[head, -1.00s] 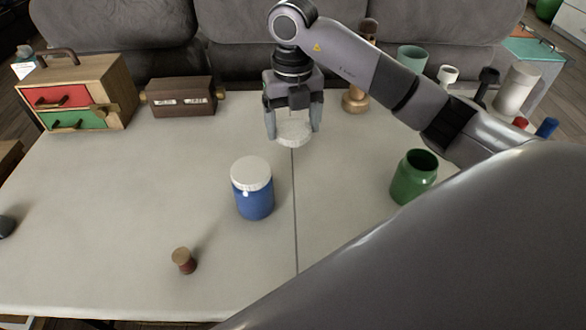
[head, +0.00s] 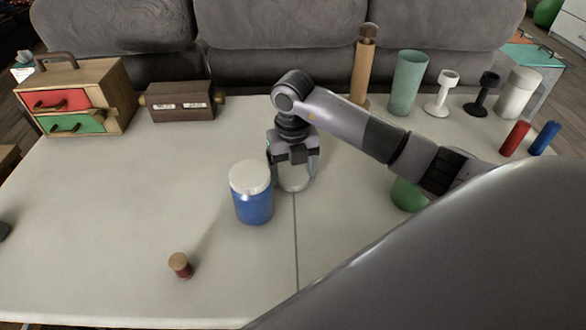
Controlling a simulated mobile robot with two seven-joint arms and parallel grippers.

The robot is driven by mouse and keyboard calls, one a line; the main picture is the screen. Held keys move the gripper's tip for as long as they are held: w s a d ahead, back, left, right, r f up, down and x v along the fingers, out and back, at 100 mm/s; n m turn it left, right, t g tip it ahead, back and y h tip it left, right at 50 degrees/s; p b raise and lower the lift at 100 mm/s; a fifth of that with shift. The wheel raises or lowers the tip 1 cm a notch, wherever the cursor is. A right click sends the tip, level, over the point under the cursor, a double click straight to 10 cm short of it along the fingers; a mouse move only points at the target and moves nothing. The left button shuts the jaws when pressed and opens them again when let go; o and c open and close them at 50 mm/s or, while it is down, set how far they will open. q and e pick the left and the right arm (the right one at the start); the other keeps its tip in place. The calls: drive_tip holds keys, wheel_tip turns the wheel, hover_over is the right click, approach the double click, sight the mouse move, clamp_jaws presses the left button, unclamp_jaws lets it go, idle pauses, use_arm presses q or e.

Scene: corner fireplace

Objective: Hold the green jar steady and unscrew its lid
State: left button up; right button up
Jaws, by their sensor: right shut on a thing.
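The green jar (head: 408,196) stands on the table at the right, partly hidden behind my right arm; its mouth is covered from view now. My right gripper (head: 293,176) is shut on a white lid (head: 294,184), low near the middle of the table, apart from the jar and to its left. Whether the lid touches the table cannot be told. My left gripper is not in view.
A blue jar with a white lid (head: 252,192) stands just left of my right gripper. A small spool (head: 180,265) is at front left. Drawers (head: 75,95), a brown box (head: 180,100) and several cups and cylinders line the back. The left table area is clear.

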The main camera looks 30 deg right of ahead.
sight(293, 174)
drive_tip(key=shift+f, duration=0.2)
drive_tip(key=o, duration=1.1)
drive_tip(key=shift+r, duration=0.1)
drive_tip(key=shift+r, duration=0.1)
wheel_tip(293, 174, up, 12)
drive_tip(key=shift+r+p, duration=0.1)
drive_tip(key=shift+p, duration=0.45)
